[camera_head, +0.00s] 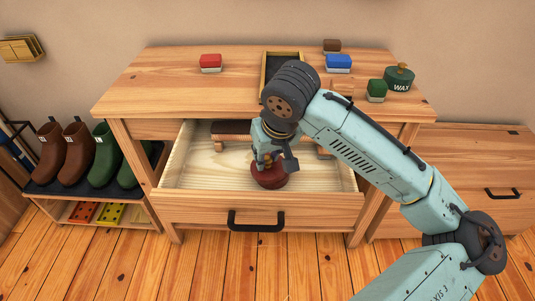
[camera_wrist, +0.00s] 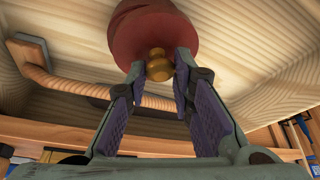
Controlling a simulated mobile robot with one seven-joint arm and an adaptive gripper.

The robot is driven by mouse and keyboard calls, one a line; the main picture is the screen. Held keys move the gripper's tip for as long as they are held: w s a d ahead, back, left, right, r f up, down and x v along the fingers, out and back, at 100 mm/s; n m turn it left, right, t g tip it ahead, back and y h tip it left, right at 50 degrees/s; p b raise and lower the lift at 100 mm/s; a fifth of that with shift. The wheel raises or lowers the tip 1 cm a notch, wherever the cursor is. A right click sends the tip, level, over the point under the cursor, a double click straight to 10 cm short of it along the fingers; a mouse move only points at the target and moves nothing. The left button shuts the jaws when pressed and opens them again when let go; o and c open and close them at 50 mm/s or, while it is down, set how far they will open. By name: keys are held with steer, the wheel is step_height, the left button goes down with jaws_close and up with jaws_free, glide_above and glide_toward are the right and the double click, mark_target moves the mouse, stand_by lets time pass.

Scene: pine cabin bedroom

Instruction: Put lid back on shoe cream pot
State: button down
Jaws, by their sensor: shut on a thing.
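A dark red round piece (camera_head: 269,177) is in the open drawer (camera_head: 335,178), near its front middle. In the wrist view, the red piece (camera_wrist: 150,30) has a small brass knob (camera_wrist: 159,66). My gripper (camera_head: 268,162) comes down from above, and in the wrist view its two fingertips (camera_wrist: 160,72) are closed on either side of the knob. I cannot tell whether the red piece is only the lid or the lid on its pot, or whether it touches the drawer floor.
A wooden-handled brush (camera_head: 232,127) lies at the drawer's back. On the top stand a green wax pot (camera_head: 399,78), red (camera_head: 210,62), blue (camera_head: 338,62) and green (camera_head: 377,90) brushes, and a dark tray (camera_head: 283,58). The left of the top is mostly clear.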

steer(key=shift+w+d+r+p, duration=0.25)
steer(key=shift+d+r+p, duration=0.15)
steer(key=shift+p, duration=0.1)
stand_by(1.0)
steer(key=shift+f, duration=0.1)
steer(key=c, duration=1.3)
jaws_free()
steer(key=shift+o, duration=0.3)
steer(key=o, duration=0.4)
steer(key=shift+r+p, duration=3.25)
steer(key=shift+r, duration=0.3)
